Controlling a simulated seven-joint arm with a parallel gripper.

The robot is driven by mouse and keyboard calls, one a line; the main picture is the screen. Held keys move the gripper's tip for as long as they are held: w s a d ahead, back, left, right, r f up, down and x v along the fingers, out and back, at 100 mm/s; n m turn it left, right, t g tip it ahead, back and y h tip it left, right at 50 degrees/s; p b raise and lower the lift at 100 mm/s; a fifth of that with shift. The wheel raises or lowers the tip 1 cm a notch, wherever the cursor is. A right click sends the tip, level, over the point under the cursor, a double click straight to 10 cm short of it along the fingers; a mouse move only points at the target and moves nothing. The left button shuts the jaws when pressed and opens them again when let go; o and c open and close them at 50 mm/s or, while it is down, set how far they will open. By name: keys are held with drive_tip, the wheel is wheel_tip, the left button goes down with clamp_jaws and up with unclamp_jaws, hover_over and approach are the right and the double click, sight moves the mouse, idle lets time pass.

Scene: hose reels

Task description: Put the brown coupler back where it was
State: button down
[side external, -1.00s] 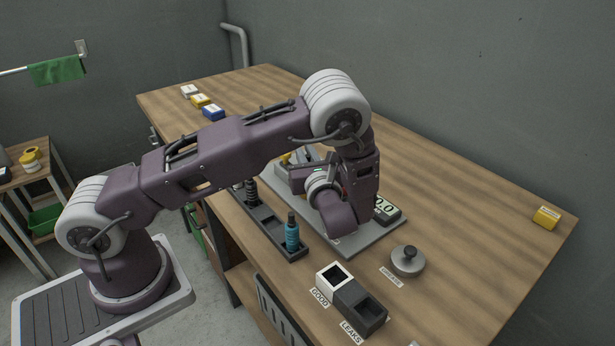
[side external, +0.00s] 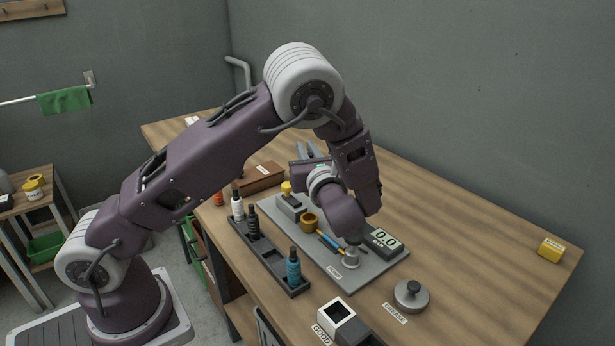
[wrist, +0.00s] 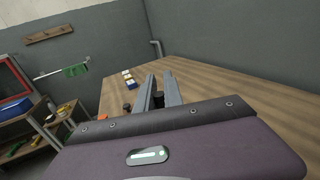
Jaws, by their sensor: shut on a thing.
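My gripper (side external: 307,150) is in the upper middle of the side external view, above the far part of the grey board (side external: 375,278). Its fingers lie nearly level and point away toward the far left. In the wrist view the fingers (wrist: 160,88) are shut on a small dark piece (wrist: 158,99), which I take to be the brown coupler; its colour is hard to tell. A dark rack (side external: 277,262) holds a white (side external: 237,204), a black (side external: 253,222) and a blue coupler (side external: 293,266) upright. An empty stretch lies between the black and blue ones.
The board bears an ochre ring fitting (side external: 308,222), a yellow-topped block (side external: 287,190) and a display (side external: 386,242). A brown box (side external: 262,178) stands behind. A grey lidded pot (side external: 411,295) and a white GOOD bin (side external: 337,316) are near the front.

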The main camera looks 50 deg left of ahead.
drive_tip(key=w+d+r+m+t+h, duration=0.1)
drive_tip(key=d+r+m+t+h, duration=0.25)
drive_tip(key=r, duration=0.45)
drive_tip(key=w+d+r+m+t+h, duration=0.25)
drive_tip(key=r+m+t+h, duration=0.2)
drive_tip(key=r, duration=0.35)
drive_tip(key=s+d+r+m+t+h, duration=0.3)
drive_tip(key=s+d+r+m+h, duration=0.2)
drive_tip(key=s+r+h, duration=0.2)
wheel_tip(320, 180, up, 2)
drive_tip(key=shift+s+r+h, duration=0.25)
drive_tip(key=shift+s+h, duration=0.1)
drive_tip(key=shift+h, duration=0.45)
drive_tip(key=shift+d, duration=0.1)
